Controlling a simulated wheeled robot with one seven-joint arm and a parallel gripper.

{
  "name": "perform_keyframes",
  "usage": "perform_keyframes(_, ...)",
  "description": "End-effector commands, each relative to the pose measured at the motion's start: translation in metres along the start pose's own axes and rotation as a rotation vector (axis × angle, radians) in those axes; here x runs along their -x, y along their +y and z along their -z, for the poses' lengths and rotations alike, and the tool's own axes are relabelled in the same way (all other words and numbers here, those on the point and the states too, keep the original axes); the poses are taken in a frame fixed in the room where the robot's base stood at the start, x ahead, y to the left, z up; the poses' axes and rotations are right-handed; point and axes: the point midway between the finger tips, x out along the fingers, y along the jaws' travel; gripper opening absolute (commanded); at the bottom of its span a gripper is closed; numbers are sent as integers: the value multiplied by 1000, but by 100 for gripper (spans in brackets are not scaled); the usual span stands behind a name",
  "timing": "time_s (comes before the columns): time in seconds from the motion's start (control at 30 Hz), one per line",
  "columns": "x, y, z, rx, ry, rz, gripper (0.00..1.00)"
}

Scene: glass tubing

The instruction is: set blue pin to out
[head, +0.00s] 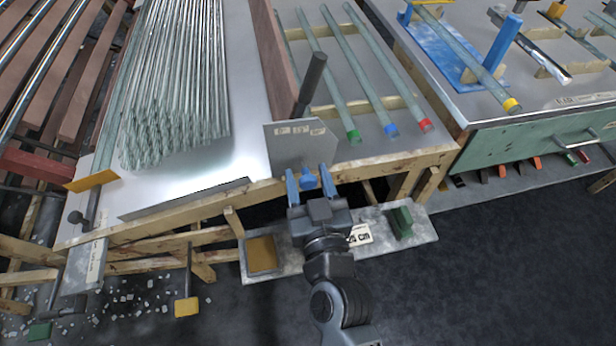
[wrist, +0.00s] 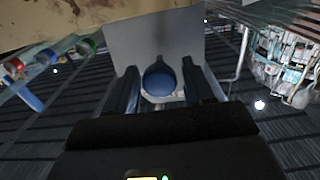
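The blue pin (head: 308,181) shows as a small blue knob in front of a grey metal plate (head: 290,148) at the bench's front edge. In the wrist view the pin's round blue head (wrist: 159,79) faces me, with a pale ring under it and the plate (wrist: 153,35) behind. My gripper (head: 308,174) is open, with one finger on each side of the pin. In the wrist view the gripper (wrist: 161,88) shows a narrow gap between each finger and the head. How far the pin is pushed in or drawn out is hidden.
A dark upright handle (head: 313,82) rises behind the plate. Glass tubes with green, blue and red ends (head: 390,129) lie to its right, and a dense tube bundle (head: 175,95) to its left. A low plank with a brown pad (head: 263,254) and green block (head: 401,222) lies below.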

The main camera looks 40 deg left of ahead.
Motion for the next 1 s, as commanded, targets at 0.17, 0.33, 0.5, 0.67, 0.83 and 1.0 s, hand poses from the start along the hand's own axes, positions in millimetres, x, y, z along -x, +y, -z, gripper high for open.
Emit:
perform_keyframes(0.17, 0, 0, 0, 0, 0, 0, 57)
perform_keyframes(0.33, 3, 0, 0, 0, 0, 0, 57)
perform_keyframes(0.5, 22, 0, -2, 0, -1, -1, 57)
perform_keyframes(0.67, 48, 0, -2, 1, -1, 0, 57)
perform_keyframes(0.83, 69, 0, -2, -1, -1, 0, 57)
perform_keyframes(1.0, 78, 0, -1, 0, -1, 0, 57)
